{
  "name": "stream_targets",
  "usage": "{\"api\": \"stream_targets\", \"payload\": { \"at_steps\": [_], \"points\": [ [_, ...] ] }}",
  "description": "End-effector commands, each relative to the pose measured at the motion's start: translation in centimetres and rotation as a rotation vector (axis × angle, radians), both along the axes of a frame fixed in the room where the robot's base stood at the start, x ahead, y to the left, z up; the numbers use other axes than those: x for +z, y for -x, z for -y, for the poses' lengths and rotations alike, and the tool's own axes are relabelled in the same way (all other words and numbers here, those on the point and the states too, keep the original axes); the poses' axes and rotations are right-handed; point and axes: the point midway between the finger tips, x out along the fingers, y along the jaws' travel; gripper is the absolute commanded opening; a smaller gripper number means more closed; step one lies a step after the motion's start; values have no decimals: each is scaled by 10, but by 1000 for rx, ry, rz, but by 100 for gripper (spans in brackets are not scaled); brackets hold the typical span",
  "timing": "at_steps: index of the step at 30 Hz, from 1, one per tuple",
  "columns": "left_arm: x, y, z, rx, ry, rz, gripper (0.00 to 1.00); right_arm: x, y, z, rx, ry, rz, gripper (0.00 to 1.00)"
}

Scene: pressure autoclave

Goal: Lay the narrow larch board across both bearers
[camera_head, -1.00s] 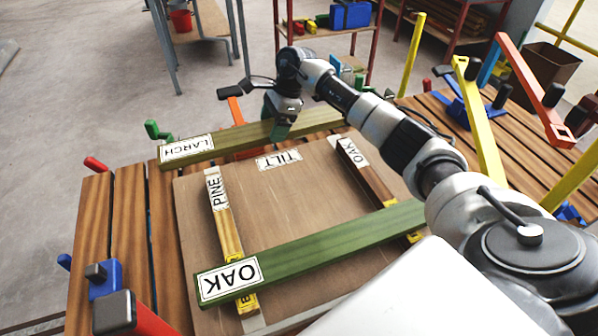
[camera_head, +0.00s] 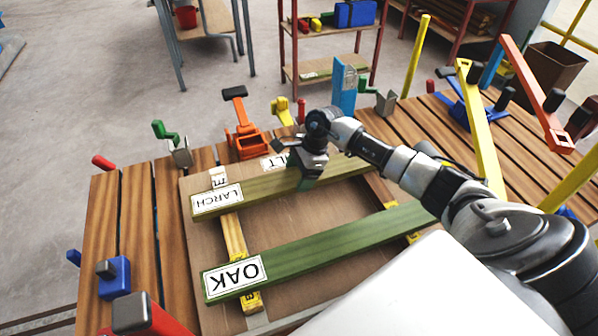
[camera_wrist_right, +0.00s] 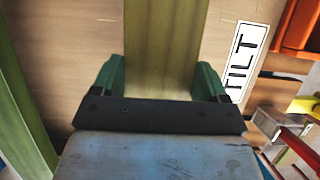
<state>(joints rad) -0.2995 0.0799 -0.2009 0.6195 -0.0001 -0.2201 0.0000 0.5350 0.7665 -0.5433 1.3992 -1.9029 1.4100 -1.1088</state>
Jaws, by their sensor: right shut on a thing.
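The narrow larch board (camera_head: 265,186), olive-green with a LARCH label at its left end, is held by my right gripper (camera_head: 306,184) near its middle. In the right wrist view the board (camera_wrist_right: 166,40) lies between the green fingertips. The board passes over the pine bearer (camera_head: 234,238) on the left and reaches the right bearer (camera_head: 378,188). I cannot tell whether it touches them. A green board labelled OAK (camera_head: 325,246) lies across both bearers nearer to me. My left gripper is not in view.
The bearers lie on a brown panel (camera_head: 300,215) with a TILT label (camera_wrist_right: 240,62), on a slatted wooden bench (camera_head: 105,235). An orange clamp (camera_head: 246,140) and a blue clamp (camera_head: 115,275) stand at the bench edges. Yellow bars (camera_head: 482,135) rise at the right.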

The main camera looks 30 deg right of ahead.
Motion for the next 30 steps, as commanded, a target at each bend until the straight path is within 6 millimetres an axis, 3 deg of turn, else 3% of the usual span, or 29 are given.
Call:
{"api": "stream_targets", "payload": {
  "at_steps": [11, 12, 17, 25, 30],
  "points": [
    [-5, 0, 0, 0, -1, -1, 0, -4, -1, 0, 0, 0, 5, 30],
    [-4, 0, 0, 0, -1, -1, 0, -4, 0, 0, 1, 1, 1, 77],
    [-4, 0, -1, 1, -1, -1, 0, -4, 0, 0, 0, 1, 1, 100],
    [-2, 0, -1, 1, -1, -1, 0, -2, 0, 0, 0, 1, 1, 100],
    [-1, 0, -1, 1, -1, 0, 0, 12, 0, 7, -2, 5, 3, 100]
  ]
}}
